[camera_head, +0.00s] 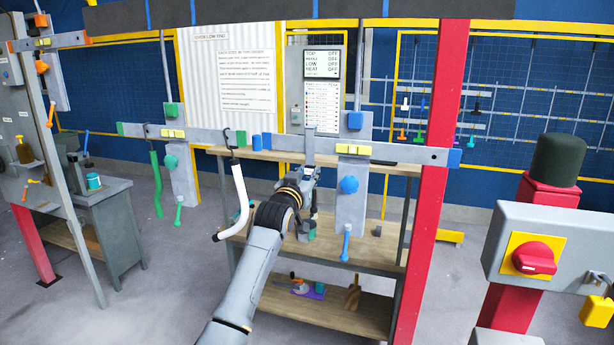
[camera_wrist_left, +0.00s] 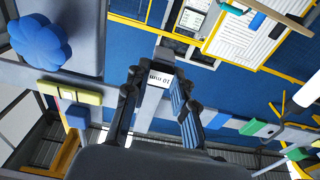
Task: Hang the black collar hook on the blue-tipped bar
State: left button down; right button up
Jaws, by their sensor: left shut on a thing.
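The blue-tipped bar (camera_head: 410,153) is grey and ends in a blue tip (camera_head: 454,158) at right in the head view; blue bands mark its left end. A white tube hangs from a black hook with a dark collar (camera_head: 234,158) near the green end of the adjoining bar (camera_head: 205,135). I cannot tell if this is the task's hook. My left gripper (camera_head: 305,170) is just below the blue-tipped bar. It is shut on a flat grey piece (camera_wrist_left: 153,103) labelled "10 mm", which rises in front of the bar (camera_head: 310,145). My right gripper is not in view.
A green tube (camera_head: 156,183) hangs from another hook farther left. A blue knob (camera_head: 348,185) and yellow block (camera_head: 353,149) are right of my gripper. A red post (camera_head: 432,190) crosses the bar near its blue tip. A shelved bench (camera_head: 270,156) stands behind.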

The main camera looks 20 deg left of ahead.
pick_arm(q)
jog(key=shift+w, duration=0.25)
jog(key=shift+f+b, duration=0.7)
jog(key=shift+f, duration=0.5)
dwell(0.4)
jog(key=c, duration=1)
grip_release()
jog(key=s+p, duration=0.2)
jog(key=s, duration=0.2)
jog(key=s+p, duration=0.2)
jog(key=s, duration=0.2)
jog(key=shift+s+a+f, duration=0.1)
jog(key=shift+a+f, duration=0.05)
jog(key=shift+f, duration=0.05)
